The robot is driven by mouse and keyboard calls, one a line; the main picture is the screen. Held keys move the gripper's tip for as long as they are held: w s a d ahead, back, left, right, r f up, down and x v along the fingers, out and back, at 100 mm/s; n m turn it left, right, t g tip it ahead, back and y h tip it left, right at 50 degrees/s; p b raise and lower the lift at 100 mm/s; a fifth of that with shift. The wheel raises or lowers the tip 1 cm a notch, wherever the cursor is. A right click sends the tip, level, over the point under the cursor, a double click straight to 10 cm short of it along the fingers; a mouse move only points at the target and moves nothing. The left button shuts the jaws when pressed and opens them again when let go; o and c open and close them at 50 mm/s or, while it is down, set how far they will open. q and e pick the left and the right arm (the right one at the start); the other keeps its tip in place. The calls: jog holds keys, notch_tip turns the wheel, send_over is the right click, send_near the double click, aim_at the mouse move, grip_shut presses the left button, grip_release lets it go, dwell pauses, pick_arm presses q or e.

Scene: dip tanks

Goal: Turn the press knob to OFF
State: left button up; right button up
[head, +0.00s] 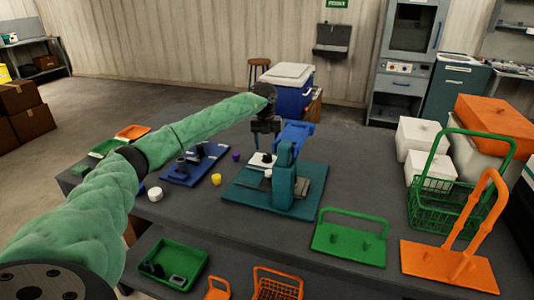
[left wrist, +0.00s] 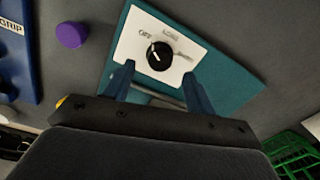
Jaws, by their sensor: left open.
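The press (head: 284,170) stands on a teal base plate (head: 240,190) in the middle of the table. Its white panel (head: 257,163) carries a black round knob (head: 267,158). In the left wrist view the knob (left wrist: 159,56) has a pale pointer mark. OFF is printed up and left of it, with two blurred labels above right and right. I cannot tell surely which label the pointer faces. My left gripper (head: 265,143) is open above the panel; in the wrist view its fingers (left wrist: 158,70) are spread to either side of the knob, apart from it. My right gripper is out of view.
A blue board (head: 190,165), yellow cap (head: 216,179), purple cap (head: 236,156) and white cap (head: 155,194) lie left of the press. A green rack (head: 350,240), orange stand (head: 450,265) and green basket (head: 430,210) stand right. The table front of the press is clear.

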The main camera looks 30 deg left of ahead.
aim_at(266, 155)
pick_arm(q)
notch_tip(266, 155, up, 2)
jog(key=shift+r, duration=0.7)
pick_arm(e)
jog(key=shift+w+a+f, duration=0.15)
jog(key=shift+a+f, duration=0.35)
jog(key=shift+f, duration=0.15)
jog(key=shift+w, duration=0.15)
